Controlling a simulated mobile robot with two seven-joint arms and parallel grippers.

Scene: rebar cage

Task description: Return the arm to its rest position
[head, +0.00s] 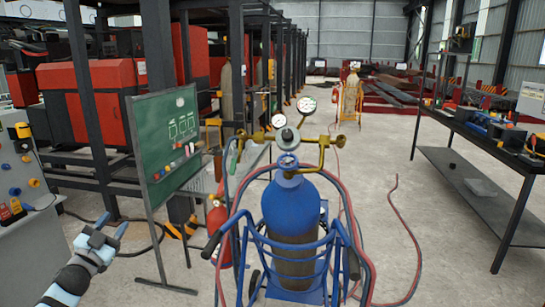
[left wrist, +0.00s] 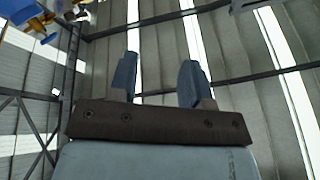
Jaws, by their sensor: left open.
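My left gripper (head: 111,226) is at the lower left of the head view, with its light-blue and black arm coming in from the bottom edge. In the left wrist view the two blue fingers of the gripper (left wrist: 157,78) stand apart with nothing between them. The gripper appears clear of other objects. My right gripper is in neither view.
A blue gas cylinder (head: 290,207) on a blue cart stands ahead, with gauges and red hoses. A green board (head: 167,147) stands right of my left gripper. A grey control cabinet (head: 28,190) is at the left. A workbench (head: 490,135) is at the right. Floor between is partly clear.

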